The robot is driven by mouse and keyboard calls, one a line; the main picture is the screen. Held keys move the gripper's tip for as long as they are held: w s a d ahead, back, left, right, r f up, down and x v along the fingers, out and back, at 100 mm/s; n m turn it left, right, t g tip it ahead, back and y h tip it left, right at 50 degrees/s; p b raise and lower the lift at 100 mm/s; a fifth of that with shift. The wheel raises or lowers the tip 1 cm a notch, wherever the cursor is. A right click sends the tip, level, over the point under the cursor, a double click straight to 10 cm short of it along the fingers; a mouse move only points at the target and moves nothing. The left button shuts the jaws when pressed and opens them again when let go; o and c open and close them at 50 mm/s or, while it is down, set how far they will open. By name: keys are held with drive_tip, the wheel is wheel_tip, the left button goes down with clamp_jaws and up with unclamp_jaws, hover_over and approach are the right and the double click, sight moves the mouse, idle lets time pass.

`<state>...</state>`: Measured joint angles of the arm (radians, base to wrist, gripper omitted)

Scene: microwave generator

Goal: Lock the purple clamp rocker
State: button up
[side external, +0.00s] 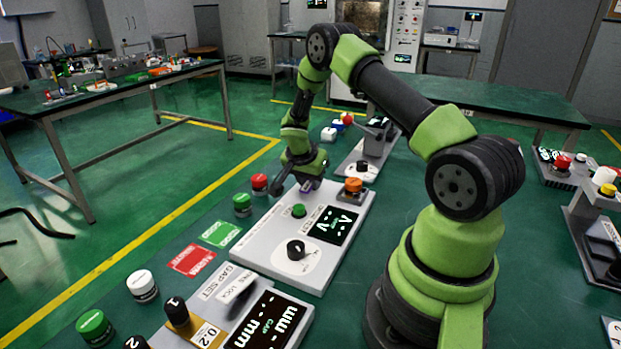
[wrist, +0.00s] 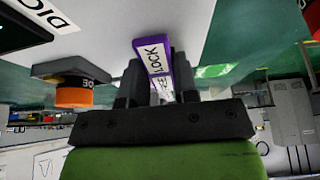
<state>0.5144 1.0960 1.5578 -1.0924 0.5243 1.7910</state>
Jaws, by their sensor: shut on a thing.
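The purple clamp rocker (wrist: 152,56) has a white face with the word LOCK and more lettering nearer the gripper. In the wrist view it sits between the two dark fingers of my gripper (wrist: 156,84), which is shut on it. In the side view my gripper (side external: 292,184) is low at the far end of a white panel (side external: 270,258), and only a small purple bit of the rocker (side external: 306,187) shows beside it. The rocker's base and its exact tilt are hidden.
An orange-topped knob (side external: 353,185) stands close to the gripper; it also shows in the wrist view (wrist: 75,96). The panel also carries a green button (side external: 299,210), a black dial (side external: 296,250) and a display (side external: 334,226). Red (side external: 259,183) and green (side external: 242,204) buttons stand left of the panel.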

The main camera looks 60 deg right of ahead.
drive_tip(key=shift+s+h, duration=0.1)
drive_tip(key=shift+h, duration=0.2)
drive_tip(key=o, duration=0.9)
drive_tip(key=v, duration=1)
